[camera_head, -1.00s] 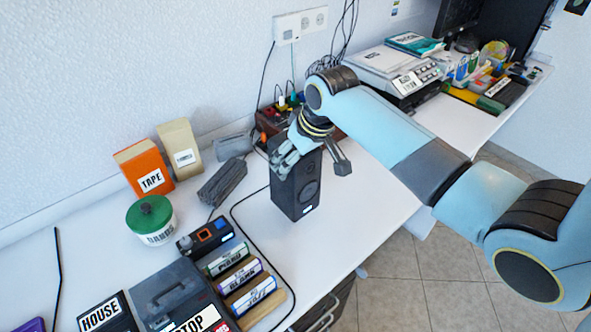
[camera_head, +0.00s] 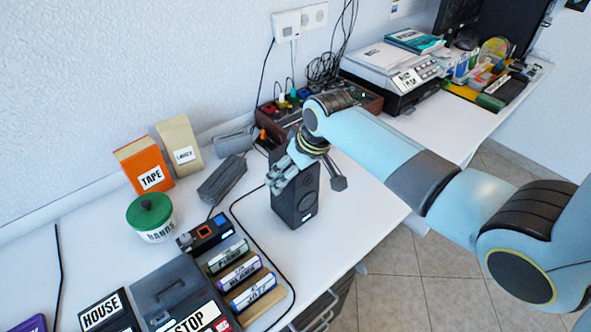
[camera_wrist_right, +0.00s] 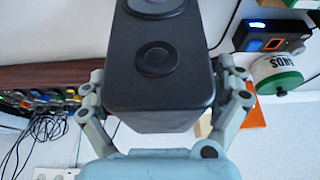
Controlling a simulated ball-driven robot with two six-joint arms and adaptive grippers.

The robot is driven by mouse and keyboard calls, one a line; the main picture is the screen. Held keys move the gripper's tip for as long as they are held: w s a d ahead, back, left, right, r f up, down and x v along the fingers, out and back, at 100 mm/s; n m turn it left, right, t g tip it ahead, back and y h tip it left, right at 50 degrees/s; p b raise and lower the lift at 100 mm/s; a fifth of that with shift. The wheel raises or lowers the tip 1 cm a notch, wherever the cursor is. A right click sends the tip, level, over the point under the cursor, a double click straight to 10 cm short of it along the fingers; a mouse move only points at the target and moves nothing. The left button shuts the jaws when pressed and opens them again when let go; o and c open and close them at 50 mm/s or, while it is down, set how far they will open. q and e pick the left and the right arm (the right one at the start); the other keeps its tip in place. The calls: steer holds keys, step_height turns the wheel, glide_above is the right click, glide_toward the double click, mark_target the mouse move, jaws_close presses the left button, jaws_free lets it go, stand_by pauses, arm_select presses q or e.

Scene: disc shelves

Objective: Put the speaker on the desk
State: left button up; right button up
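The speaker (camera_head: 299,207) is a black upright box with round drivers on its front. It is over the white desk (camera_head: 334,254), its lower end at or very close to the surface; I cannot tell a small gap. My right gripper (camera_head: 307,180) comes down over its upper part, with one finger on each side. In the right wrist view the speaker (camera_wrist_right: 158,85) fills the space between the fingers of my right gripper (camera_wrist_right: 160,82), which appear to press its sides. The speaker's back is hidden. My left gripper is not in view.
A mixer (camera_head: 367,101) with cables stands behind the speaker. A black cable runs close by. Clear desk lies in front and right.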

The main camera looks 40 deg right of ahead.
steer(key=v, duration=1.2)
steer(key=shift+p, duration=0.45)
steer(key=shift+r, duration=0.1)
